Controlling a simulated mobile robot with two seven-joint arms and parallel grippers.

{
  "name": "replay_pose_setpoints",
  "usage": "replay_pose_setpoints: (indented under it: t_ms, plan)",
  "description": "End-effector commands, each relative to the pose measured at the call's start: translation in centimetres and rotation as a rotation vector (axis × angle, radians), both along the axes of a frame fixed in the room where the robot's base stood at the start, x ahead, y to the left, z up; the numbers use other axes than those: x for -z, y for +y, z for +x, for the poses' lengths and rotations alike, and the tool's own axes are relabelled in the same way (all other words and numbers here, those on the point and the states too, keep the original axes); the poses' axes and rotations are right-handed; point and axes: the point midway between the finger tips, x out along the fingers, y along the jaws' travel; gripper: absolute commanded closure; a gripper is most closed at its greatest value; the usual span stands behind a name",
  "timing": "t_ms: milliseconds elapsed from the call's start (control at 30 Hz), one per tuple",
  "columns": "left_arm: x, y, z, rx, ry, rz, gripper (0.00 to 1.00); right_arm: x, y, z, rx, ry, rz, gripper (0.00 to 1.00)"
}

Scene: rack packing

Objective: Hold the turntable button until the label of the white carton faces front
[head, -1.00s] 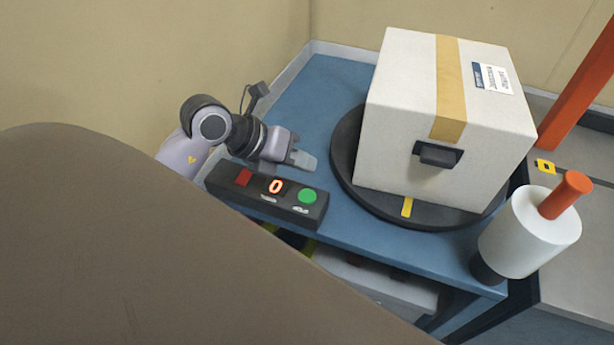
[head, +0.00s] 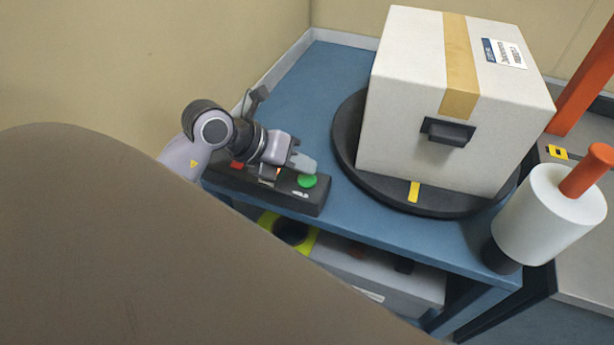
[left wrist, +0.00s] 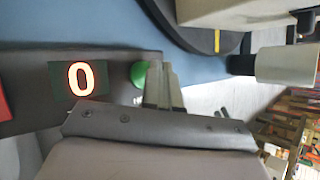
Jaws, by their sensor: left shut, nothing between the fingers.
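The white carton (head: 405,110) stands on the round black turntable (head: 372,185). Its label (head: 503,53) shows on the top face, right of a tan tape strip. A dark handle is on the face toward me, above the turntable's yellow mark (head: 414,191). The control box (head: 262,187) has a red button, a display and a green button (head: 308,181). My left gripper (head: 303,163) is shut and empty, right by the green button. In the left wrist view the fingertips (left wrist: 162,85) overlap the green button's edge (left wrist: 139,73); contact cannot be told. The display (left wrist: 80,78) reads 0. My right gripper is not in view.
The blue table (head: 300,110) has a raised rim at the back. A white roll with an orange handle (head: 547,215) stands at its front right corner. An orange post (head: 585,85) rises at the right. A grey box (head: 390,280) sits below the tabletop.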

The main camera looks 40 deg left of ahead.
Motion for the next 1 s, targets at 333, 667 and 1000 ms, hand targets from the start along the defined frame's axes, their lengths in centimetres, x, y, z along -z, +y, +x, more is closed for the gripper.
replay_pose_setpoints:
  t_ms: [333, 667, 1000]
  plan:
    - [0.01, 0.01, -0.01, 0.0, 0.0, 0.0, 1.0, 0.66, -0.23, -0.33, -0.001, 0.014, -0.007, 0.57]
    - [0.01, 0.0, -0.01, 0.0, 0.0, 0.0, 1.0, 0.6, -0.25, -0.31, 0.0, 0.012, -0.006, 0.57]
    - [0.0, 0.0, 0.0, 0.0, 0.0, 0.0, 1.0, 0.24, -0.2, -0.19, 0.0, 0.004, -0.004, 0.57]
